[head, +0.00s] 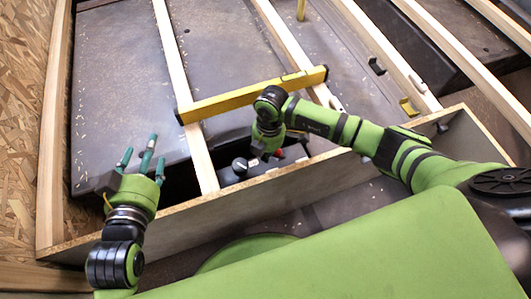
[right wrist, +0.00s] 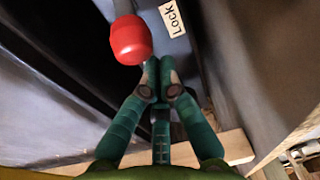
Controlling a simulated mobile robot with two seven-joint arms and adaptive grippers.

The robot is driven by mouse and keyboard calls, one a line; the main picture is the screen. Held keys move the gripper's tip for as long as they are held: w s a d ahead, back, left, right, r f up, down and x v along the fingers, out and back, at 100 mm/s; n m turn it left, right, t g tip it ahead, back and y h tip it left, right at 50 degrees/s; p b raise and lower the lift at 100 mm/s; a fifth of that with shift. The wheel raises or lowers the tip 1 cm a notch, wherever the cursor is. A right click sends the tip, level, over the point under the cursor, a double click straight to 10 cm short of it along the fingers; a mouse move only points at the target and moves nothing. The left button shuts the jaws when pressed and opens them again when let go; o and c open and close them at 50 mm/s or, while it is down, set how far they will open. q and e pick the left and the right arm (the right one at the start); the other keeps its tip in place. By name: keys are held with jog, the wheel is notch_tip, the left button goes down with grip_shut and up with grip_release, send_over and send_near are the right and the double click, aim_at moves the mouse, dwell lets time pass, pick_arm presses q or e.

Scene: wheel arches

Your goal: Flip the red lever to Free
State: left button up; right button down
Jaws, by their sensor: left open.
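A red lever knob (right wrist: 130,40) on a grey shaft is at the top of the right wrist view, beside a white label reading LOCK (right wrist: 172,18). No Free label shows. My right gripper (right wrist: 157,72) has its green fingers drawn together at the tips, with nothing seen between them. The tips are just below and right of the knob; I cannot tell whether they touch it. In the head view my right gripper (head: 268,150) points down over a dark box (head: 262,166), with a little red (head: 279,153) beside it. My left gripper (head: 144,160) is open and empty at the left.
A yellow spirit level (head: 225,103) lies across the wooden slats behind my right gripper. A wooden board (head: 190,217) forms the near wall of the frame. Slats (head: 172,60) run away on both sides of the dark box. Grey sheet surfaces (head: 115,75) lie between slats.

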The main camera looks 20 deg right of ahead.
aim_at(278, 151)
jog(key=shift+d+r+y+p, duration=0.2)
jog(key=shift+d+y+p, duration=0.05)
jog(key=shift+y+p, duration=0.05)
jog(key=shift+d+r+y+p, duration=0.2)
jog(key=shift+d+y+p, duration=0.1)
jog(key=shift+y, duration=0.1)
jog(key=d+y, duration=0.1)
jog(key=d+r+y+p, duration=0.1)
jog(key=d+y+p, duration=0.1)
jog(key=y, duration=0.1)
jog(key=shift+w+d+r, duration=0.1)
jog(key=shift+d+r, duration=0.15)
jog(key=shift+d, duration=0.05)
pick_arm(q)
jog(key=s+a+f+g+y, duration=0.1)
jog(key=s+a+f+g, duration=0.2)
jog(key=s+f+g, duration=0.2)
jog(key=s+a+f+n+g+y, duration=0.1)
jog(key=s+a+f+g+y, duration=0.1)
jog(key=s+f+g, duration=0.4)
jog(key=shift+s+a+f+p, duration=0.35)
jog(key=shift+s+a+f, duration=0.5)
jog(key=shift+s+f, duration=0.5)
pick_arm(e)
jog(key=shift+d, duration=0.3)
pick_arm(q)
jog(key=shift+w+f, duration=0.2)
pick_arm(e)
jog(key=v, duration=1.2)
